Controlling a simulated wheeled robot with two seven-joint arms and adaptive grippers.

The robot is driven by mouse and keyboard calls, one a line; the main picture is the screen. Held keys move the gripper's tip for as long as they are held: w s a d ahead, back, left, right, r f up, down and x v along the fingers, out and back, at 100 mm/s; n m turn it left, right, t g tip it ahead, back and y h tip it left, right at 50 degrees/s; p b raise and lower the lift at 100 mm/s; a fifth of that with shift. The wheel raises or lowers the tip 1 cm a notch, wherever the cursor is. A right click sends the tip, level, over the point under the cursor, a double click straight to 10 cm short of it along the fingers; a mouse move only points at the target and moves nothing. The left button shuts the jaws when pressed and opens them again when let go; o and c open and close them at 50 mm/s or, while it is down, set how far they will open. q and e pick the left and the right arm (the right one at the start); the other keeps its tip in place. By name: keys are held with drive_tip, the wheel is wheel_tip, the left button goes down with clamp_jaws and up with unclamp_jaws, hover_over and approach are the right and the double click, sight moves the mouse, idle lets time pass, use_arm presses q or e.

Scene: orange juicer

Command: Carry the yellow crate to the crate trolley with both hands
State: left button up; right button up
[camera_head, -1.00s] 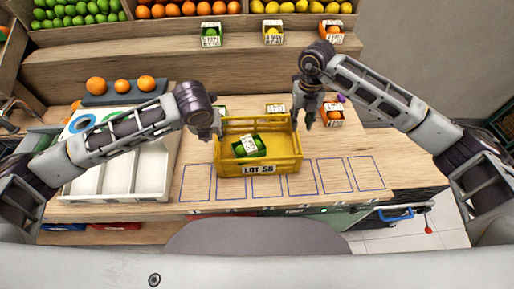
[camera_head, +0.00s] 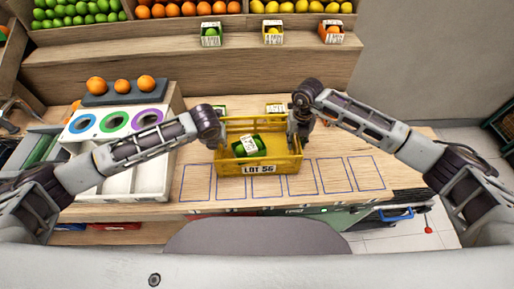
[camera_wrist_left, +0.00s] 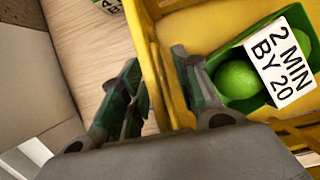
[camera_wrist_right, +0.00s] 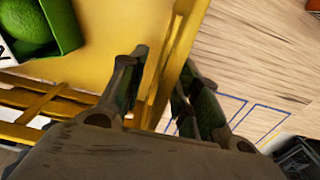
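The yellow crate (camera_head: 286,166), labelled "LOT 56", stands on the wooden worktop and holds a green box of limes (camera_head: 248,147) with a white tag. My left gripper (camera_head: 218,143) is at the crate's left wall. In the left wrist view its open fingers (camera_wrist_left: 155,95) stand either side of that wall (camera_wrist_left: 152,62). My right gripper (camera_head: 299,142) is at the right wall. In the right wrist view its fingers (camera_wrist_right: 160,95) are apart with the wall (camera_wrist_right: 178,62) between them. I cannot clearly identify the crate trolley.
A white sorting bin (camera_head: 150,172) with coloured ring holes stands left of the crate. Blue outlined rectangles (camera_head: 333,176) mark the worktop around the crate's front and right. Small fruit boxes stand behind. A blue handle (camera_head: 396,217) shows beyond the worktop's front edge.

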use_arm(q)
drive_tip(key=shift+w+f, duration=0.15)
drive_tip(key=shift+f, duration=0.3)
use_arm(e)
drive_tip(key=shift+f, duration=0.5)
use_arm(q)
clamp_jaws()
use_arm(e)
clamp_jaws()
